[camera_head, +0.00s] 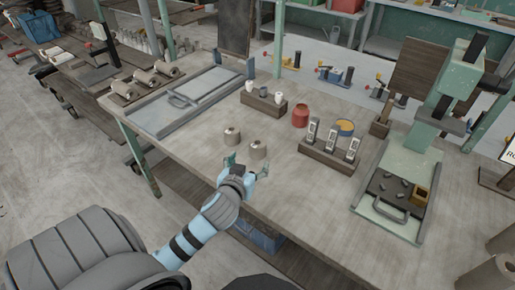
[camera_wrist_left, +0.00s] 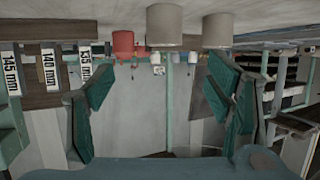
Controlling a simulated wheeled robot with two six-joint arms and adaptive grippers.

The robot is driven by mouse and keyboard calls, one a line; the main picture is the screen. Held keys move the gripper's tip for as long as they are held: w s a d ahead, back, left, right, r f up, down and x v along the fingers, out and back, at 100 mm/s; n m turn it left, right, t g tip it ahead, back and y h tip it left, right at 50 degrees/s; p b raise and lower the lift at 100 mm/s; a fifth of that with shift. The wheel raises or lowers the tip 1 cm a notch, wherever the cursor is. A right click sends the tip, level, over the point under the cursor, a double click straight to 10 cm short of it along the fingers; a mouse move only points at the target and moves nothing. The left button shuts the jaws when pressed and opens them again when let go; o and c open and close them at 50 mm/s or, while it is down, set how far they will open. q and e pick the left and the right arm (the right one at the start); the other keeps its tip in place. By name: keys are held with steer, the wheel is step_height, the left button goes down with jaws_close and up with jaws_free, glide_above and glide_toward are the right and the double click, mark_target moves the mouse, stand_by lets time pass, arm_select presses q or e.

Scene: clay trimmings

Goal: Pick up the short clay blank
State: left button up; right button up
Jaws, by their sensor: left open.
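Two grey-beige clay blanks stand upright on the workbench (camera_head: 200,160): one farther left (camera_head: 232,137), one nearer and to the right (camera_head: 258,151). I cannot tell for sure which is the short one. The wrist view is upside down; there the nearer blank (camera_wrist_left: 164,28) lies roughly in line with the gap between my fingers, and the other blank (camera_wrist_left: 217,31) is to its right. My left gripper (camera_head: 248,165) is open and empty, just in front of the nearer blank, with green fingers also in the left wrist view (camera_wrist_left: 158,88). My right gripper is not in view.
A wooden rack with labelled gauges (camera_head: 330,160) stands right of my gripper. A red jar (camera_head: 300,116) and a wooden block with small white cups (camera_head: 264,104) are behind. A tray with clay trimmings (camera_head: 388,221) lies at right. The bench's left front is clear.

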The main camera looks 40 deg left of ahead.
mark_target(258, 141)
arm_select(q)
steer(key=x, duration=0.4)
steer(key=b+x, duration=0.1)
steer(key=x, duration=0.4)
steer(key=b+x, duration=0.1)
steer(key=x, duration=0.4)
steer(key=shift+w+a+r, duration=0.2)
steer(key=shift+a+r, duration=0.05)
steer(key=shift+a, duration=0.2)
steer(key=shift+s+r, duration=0.1)
steer(key=c, duration=1.5)
